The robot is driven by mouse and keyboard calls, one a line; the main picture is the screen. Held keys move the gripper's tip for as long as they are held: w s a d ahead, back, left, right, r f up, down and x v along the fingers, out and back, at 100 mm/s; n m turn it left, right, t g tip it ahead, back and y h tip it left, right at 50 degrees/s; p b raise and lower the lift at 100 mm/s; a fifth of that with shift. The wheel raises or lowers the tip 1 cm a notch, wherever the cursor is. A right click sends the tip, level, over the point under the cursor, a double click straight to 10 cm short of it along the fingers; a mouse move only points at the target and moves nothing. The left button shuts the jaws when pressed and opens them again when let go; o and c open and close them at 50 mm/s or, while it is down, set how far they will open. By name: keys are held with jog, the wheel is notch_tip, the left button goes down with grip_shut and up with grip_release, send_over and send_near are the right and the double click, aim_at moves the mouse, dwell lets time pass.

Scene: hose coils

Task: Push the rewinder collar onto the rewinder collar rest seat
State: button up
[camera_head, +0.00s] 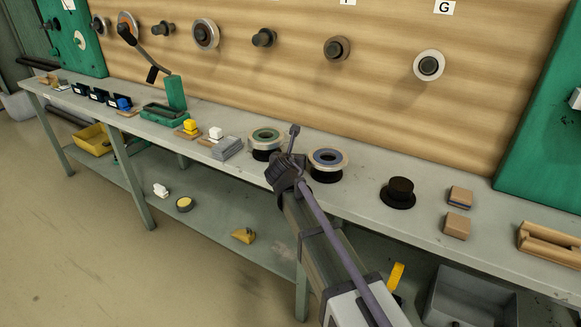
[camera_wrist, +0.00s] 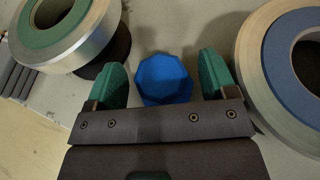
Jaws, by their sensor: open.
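My gripper (camera_wrist: 162,72) is open, with its two green fingers on either side of a blue eight-sided piece (camera_wrist: 163,82) in the wrist view. There are gaps between the piece and both fingers. I cannot tell for sure whether this piece is the rewinder collar. In the head view my gripper (camera_head: 285,172) is over the bench between two coils and hides the blue piece. A black flanged, hat-shaped piece (camera_head: 400,190) stands farther right on the bench. I cannot tell which thing is the rewinder collar rest seat.
A green-centred coil (camera_head: 266,138) stands left of my gripper and a blue-centred coil (camera_head: 327,160) right, both close, on black bases. Small blocks (camera_head: 459,197) and a wooden cradle (camera_head: 550,242) lie farther right. A pegboard (camera_head: 300,75) rises behind. Bare bench shows right of the blue-centred coil.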

jog(key=shift+w+f, duration=0.1)
jog(key=shift+w, duration=0.05)
jog(key=shift+c, duration=0.3)
jog(key=c, duration=1.2)
jog(key=shift+o, duration=0.2)
notch_tip(320, 180, up, 10)
jog(key=p, duration=1)
jog(key=shift+r+p, duration=0.2)
jog(key=shift+p, duration=0.1)
jog(key=shift+f, duration=0.2)
